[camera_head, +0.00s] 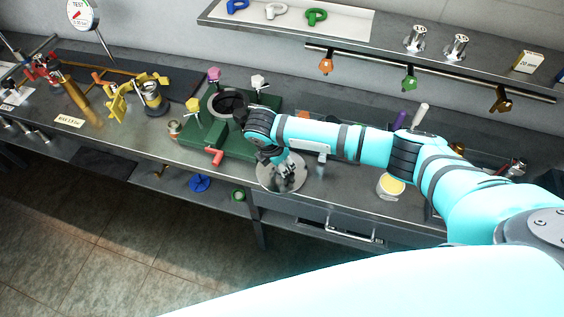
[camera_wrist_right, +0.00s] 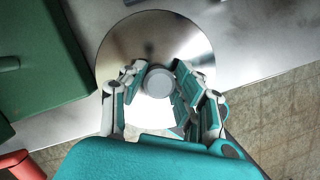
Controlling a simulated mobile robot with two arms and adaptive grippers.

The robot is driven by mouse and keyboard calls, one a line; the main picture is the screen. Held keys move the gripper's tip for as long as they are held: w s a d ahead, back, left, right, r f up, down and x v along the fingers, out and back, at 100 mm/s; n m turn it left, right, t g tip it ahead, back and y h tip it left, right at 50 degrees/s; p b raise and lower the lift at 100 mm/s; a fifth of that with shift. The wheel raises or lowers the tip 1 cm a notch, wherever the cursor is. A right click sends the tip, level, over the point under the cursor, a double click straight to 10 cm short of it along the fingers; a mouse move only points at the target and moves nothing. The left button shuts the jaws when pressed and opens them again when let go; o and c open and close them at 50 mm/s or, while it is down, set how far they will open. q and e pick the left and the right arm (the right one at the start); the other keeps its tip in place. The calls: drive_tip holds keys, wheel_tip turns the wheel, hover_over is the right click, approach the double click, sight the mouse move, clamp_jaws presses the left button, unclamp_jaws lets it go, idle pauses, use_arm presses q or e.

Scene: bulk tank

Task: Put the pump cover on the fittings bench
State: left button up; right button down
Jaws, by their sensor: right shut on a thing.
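The pump cover (camera_head: 270,179) is a round, shiny metal disc with a central knob. In the head view it is at the front edge of the bench (camera_head: 340,189), just right of the green pump base. My right gripper (camera_head: 287,172) is above it, fingers pointing down. In the right wrist view the fingers (camera_wrist_right: 160,88) are shut around the grey knob of the pump cover (camera_wrist_right: 150,35). I cannot tell whether the disc touches the bench top or hangs just above it. My left gripper is not in view.
The green pump base (camera_head: 240,149) with coloured knobs stands left of the cover. A red handle (camera_head: 214,157) juts from its front. A shelf (camera_head: 430,60) with hanging hooks runs above the bench. A drawer (camera_head: 340,230) is below.

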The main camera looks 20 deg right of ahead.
sight(273, 176)
drive_tip(key=c, duration=1)
unclamp_jaws()
drive_tip(key=b+v, duration=0.2)
drive_tip(key=v, duration=1)
drive_tip(key=shift+r, duration=0.1)
